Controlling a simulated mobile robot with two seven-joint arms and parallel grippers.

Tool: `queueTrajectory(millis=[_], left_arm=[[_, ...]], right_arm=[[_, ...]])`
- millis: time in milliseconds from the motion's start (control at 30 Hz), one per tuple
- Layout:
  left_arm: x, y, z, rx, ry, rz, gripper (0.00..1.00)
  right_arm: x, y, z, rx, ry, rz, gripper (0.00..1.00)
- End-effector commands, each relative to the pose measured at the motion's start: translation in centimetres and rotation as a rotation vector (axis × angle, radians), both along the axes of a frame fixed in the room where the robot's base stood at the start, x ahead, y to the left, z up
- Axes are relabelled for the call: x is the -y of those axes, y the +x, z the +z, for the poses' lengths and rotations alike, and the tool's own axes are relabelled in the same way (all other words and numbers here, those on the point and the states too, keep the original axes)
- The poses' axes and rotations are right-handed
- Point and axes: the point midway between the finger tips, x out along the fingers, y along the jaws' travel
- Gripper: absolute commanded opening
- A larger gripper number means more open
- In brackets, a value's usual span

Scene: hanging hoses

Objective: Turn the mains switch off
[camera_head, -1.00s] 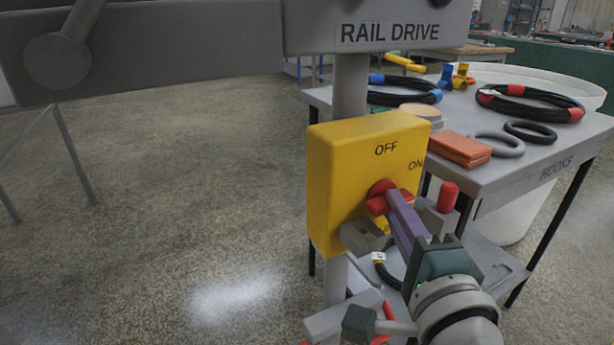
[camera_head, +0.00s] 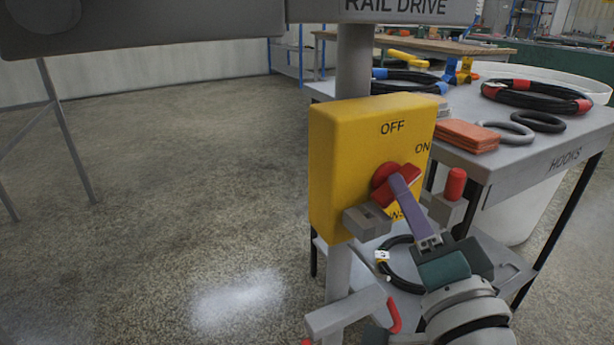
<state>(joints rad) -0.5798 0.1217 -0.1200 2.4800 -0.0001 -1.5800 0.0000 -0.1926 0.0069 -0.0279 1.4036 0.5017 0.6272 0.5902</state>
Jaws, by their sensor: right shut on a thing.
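The mains switch is a yellow box (camera_head: 365,165) on a grey post, marked OFF at the top and ON at the right. Its red rotary handle (camera_head: 407,181) sits low on the front face and is tilted, with its upper end towards ON. My right gripper (camera_head: 402,189) comes in from the lower right and is shut on the red handle; its purple finger hides part of the handle and the lower label.
A grey block (camera_head: 367,221) sits at the box's lower edge. A red-topped piece (camera_head: 455,184) stands just right of the box. The table (camera_head: 565,158) behind holds hose coils (camera_head: 537,97), rings and an orange block (camera_head: 467,136). The floor at left is clear.

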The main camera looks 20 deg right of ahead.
Motion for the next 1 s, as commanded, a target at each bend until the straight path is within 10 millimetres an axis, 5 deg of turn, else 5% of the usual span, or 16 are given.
queueTrajectory(millis=[1000], left_arm=[[0.2, 0.0, -3.7, 0.000, -0.007, 0.004, 0.50]], right_arm=[[0.7, 0.1, -0.5, 0.071, -0.899, 0.000, 0.00]])
